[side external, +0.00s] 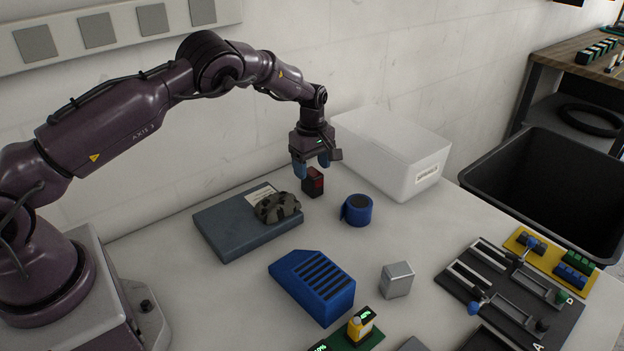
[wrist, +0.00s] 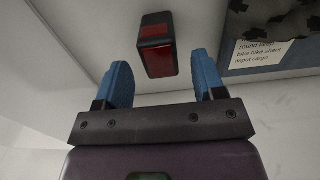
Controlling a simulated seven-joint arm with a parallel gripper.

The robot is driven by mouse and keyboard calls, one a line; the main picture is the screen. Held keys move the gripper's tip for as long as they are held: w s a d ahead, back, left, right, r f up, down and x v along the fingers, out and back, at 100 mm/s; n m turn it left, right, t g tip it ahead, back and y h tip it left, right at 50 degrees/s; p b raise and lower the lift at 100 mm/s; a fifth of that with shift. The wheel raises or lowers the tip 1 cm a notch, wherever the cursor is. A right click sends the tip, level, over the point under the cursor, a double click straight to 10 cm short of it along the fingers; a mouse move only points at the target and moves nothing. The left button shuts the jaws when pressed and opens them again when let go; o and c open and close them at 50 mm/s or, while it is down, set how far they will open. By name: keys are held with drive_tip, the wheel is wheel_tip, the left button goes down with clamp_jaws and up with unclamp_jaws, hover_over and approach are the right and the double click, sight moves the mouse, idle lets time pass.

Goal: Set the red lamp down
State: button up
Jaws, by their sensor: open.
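The red lamp (side external: 313,182) is a small dark block with a red face. It stands on the white table between the blue tape roll and the grey-blue box. My gripper (side external: 313,170) is just above and behind it, fingers pointing down. In the wrist view the lamp (wrist: 157,50) lies beyond and between the two blue fingertips, with a gap on both sides. My gripper (wrist: 161,78) is open and holds nothing. Whether the lamp's base is fully flat on the table is partly hard to tell at this size.
A blue tape roll (side external: 357,210) stands close at the right. A grey-blue box (side external: 225,226) with a dark lumpy part (side external: 278,207) on it is at the left. A white bin (side external: 390,152) is behind. A blue slotted block (side external: 312,287) and a grey cube (side external: 397,280) are in front.

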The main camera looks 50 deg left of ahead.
sight(312, 172)
wheel_tip(312, 172, up, 7)
drive_tip(key=s+d+r+m+t+h, duration=0.1)
drive_tip(key=s+d+r+m, duration=0.25)
drive_tip(key=s+r, duration=0.45)
drive_tip(key=s+d+r+m+t, duration=0.2)
drive_tip(key=s+r+m, duration=0.2)
drive_tip(key=r, duration=0.8)
drive_tip(key=s+d+m+t, duration=0.1)
drive_tip(key=s+m, duration=0.2)
drive_tip(key=s, duration=0.4)
drive_tip(key=s+d+r+m, duration=0.1)
drive_tip(key=s+d+m, duration=0.1)
drive_tip(key=s+m, duration=0.2)
drive_tip(key=s+d+r+m+t+y, duration=0.1)
drive_tip(key=s+d+m, duration=0.1)
drive_tip(key=s, duration=0.9)
drive_tip(key=shift+d+m+t, duration=0.25)
drive_tip(key=shift+m+t, duration=0.05)
drive_tip(key=shift+m, duration=0.45)
drive_tip(key=shift+r, duration=0.1)
